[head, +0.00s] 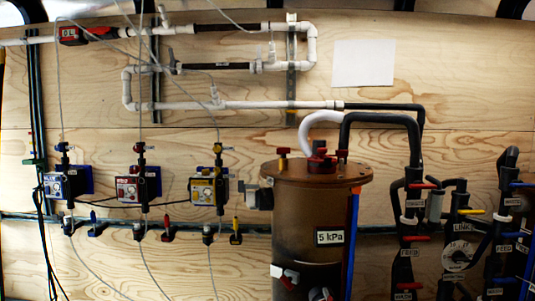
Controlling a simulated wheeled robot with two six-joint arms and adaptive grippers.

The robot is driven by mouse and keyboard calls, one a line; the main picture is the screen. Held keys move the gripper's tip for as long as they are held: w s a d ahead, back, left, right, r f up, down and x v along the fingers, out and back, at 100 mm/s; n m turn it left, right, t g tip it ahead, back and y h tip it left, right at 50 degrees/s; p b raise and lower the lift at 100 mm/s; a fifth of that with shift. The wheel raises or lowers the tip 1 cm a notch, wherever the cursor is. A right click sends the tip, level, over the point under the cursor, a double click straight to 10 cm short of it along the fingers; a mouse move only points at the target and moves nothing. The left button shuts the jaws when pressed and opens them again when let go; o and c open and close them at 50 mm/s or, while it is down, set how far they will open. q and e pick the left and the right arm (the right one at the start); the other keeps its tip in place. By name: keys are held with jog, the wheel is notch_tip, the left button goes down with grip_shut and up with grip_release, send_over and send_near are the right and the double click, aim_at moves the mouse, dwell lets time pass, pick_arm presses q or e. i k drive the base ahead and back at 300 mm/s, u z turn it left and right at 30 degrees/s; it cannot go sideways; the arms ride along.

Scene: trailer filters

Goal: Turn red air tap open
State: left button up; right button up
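Several red tap handles show in the head view, and I cannot tell which one is the air tap. One small red tap (167,223) is on the wall below the red pump (127,189), its handle about upright. Red handles (416,238) also lie level on the dark pipes at the right. Neither of my grippers shows.
A blue pump (68,182) and a yellow pump (208,191) flank the red pump. Thin hoses hang in front of the wooden wall (240,120). White pipes (270,104) run above. Dark upright pipes (413,205) crowd the right side.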

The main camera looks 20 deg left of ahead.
aim_at(283, 152)
jog(key=z, duration=0.75)
jog(key=i, duration=1.15)
jog(key=u, duration=0.9)
